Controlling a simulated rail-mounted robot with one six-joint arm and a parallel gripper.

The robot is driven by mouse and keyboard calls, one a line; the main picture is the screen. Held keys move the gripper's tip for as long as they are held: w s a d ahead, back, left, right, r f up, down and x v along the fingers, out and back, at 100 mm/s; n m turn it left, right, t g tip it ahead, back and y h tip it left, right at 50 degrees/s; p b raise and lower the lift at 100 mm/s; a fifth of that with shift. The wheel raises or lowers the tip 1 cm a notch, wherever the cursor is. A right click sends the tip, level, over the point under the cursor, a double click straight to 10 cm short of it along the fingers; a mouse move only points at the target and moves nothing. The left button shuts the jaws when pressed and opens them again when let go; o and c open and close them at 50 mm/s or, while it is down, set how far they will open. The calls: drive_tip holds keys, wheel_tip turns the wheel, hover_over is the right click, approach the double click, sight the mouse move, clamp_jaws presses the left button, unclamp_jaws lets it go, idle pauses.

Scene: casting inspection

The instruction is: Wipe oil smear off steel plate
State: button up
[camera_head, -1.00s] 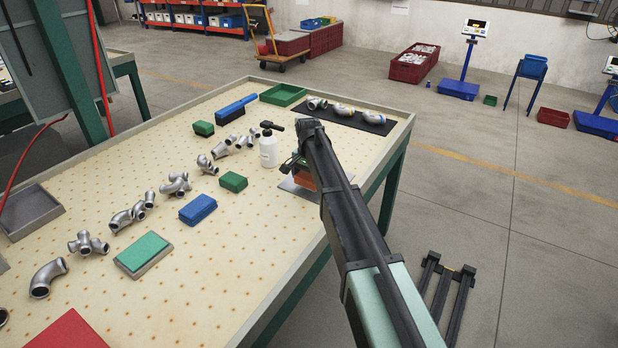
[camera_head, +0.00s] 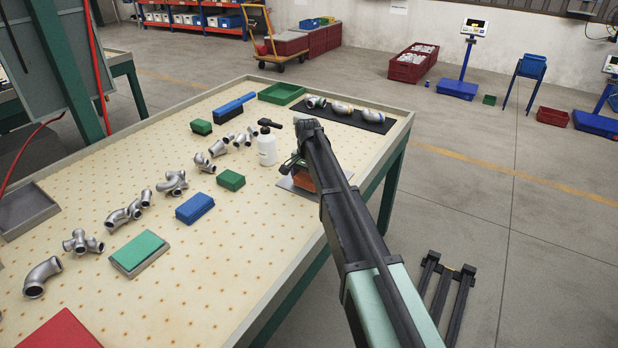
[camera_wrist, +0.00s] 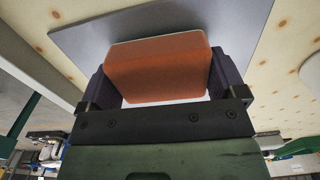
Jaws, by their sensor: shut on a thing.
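My gripper (camera_wrist: 158,80) is shut on an orange block (camera_wrist: 158,66), perhaps a sponge, with one dark finger on each side. The block is over the grey steel plate (camera_wrist: 90,38), which lies on the perforated table top. I cannot tell whether the block touches the plate. In the head view the plate (camera_head: 287,185) shows at the table's right edge, mostly hidden behind my arm, and a bit of the orange block (camera_head: 303,180) shows beside it. No oil smear can be made out; the block and arm hide much of the plate.
A white spray bottle (camera_head: 267,150) stands just behind the plate. Green block (camera_head: 231,180) and blue block (camera_head: 195,208) lie to the left, with several metal pipe fittings beyond. A black mat (camera_head: 350,115) with fittings and a green tray (camera_head: 282,93) are at the back.

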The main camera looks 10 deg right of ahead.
sight(307, 177)
drive_tip(key=shift+s+a+r+p, duration=0.15)
drive_tip(key=shift+r+p, duration=0.25)
drive_tip(key=shift+r, duration=0.05)
drive_tip(key=shift+s+a+r+p, duration=0.15)
drive_tip(key=shift+r+p, duration=0.25)
drive_tip(key=shift+r, duration=0.05)
drive_tip(key=shift+d+r+p, duration=0.15)
drive_tip(key=shift+r+p, duration=0.2)
drive_tip(key=shift+p, duration=0.05)
wheel_tip(307, 177, up, 5)
drive_tip(key=p, duration=0.5)
drive_tip(key=shift+w, duration=0.1)
